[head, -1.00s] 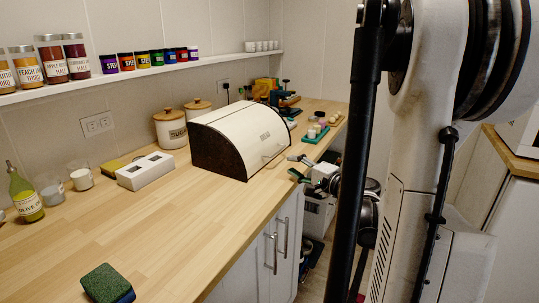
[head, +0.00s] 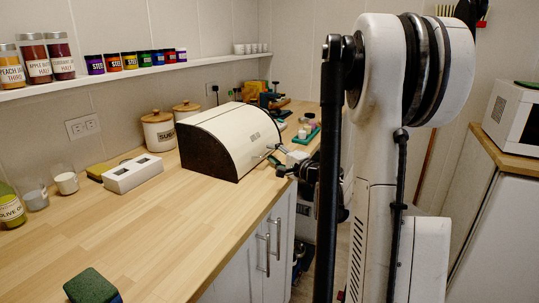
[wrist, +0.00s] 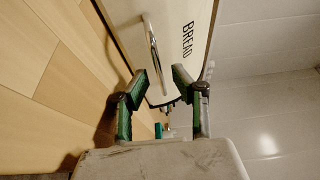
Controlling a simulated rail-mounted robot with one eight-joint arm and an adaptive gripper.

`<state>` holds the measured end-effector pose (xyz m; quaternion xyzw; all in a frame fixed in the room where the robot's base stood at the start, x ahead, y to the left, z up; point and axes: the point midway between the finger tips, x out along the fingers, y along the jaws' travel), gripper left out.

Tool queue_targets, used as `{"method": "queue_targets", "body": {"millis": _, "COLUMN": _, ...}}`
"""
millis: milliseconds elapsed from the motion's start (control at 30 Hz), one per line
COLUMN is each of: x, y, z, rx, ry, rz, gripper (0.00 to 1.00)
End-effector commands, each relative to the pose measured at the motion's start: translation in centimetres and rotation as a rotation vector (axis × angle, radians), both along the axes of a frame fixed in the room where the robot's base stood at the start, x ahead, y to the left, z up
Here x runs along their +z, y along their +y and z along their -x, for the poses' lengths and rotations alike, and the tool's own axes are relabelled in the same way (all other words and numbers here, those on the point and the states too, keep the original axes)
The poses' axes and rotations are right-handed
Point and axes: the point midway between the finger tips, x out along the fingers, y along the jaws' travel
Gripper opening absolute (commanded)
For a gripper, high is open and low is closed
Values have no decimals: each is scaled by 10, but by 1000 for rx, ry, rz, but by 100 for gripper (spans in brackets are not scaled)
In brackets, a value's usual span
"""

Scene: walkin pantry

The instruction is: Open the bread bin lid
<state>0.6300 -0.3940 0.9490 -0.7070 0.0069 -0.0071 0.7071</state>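The bread bin (head: 228,134) stands on the wooden counter, with a cream curved lid and a dark side panel. Its lid (wrist: 178,22) is down, with "BREAD" lettering and a metal bar handle (wrist: 154,58) in the wrist view. My gripper (wrist: 160,76) is open, its two green-padded fingers apart at the near end of the handle. In the head view my gripper (head: 274,161) is at the bin's front right, beside the handle. I cannot tell whether a finger touches the handle or lid. Nothing is held.
A white two-slot box (head: 138,173), canisters (head: 158,131) and small glasses stand left of the bin. A green sponge-like block (head: 92,286) lies at the near counter edge. A shelf of jars (head: 60,84) runs along the wall. The counter in front is clear.

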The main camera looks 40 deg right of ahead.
Motion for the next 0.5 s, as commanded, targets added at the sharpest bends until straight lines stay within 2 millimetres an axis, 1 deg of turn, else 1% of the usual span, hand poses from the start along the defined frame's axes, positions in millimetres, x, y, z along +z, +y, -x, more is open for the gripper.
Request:
{"method": "queue_targets", "body": {"millis": 33, "x": -1, "y": 0, "z": -6, "rx": 2, "ry": 0, "rz": 0, "gripper": 25}}
{"method": "queue_targets", "body": {"millis": 100, "x": -1, "y": 0, "z": -13, "rx": 1, "ry": 0, "rz": 0, "gripper": 25}}
{"method": "queue_targets", "body": {"millis": 200, "x": 0, "y": 0, "z": -18, "rx": 0, "ry": 0, "rz": 0, "gripper": 25}}
{"method": "queue_targets", "body": {"millis": 500, "x": 0, "y": 0, "z": -20, "rx": 0, "ry": 0, "rz": 0, "gripper": 25}}
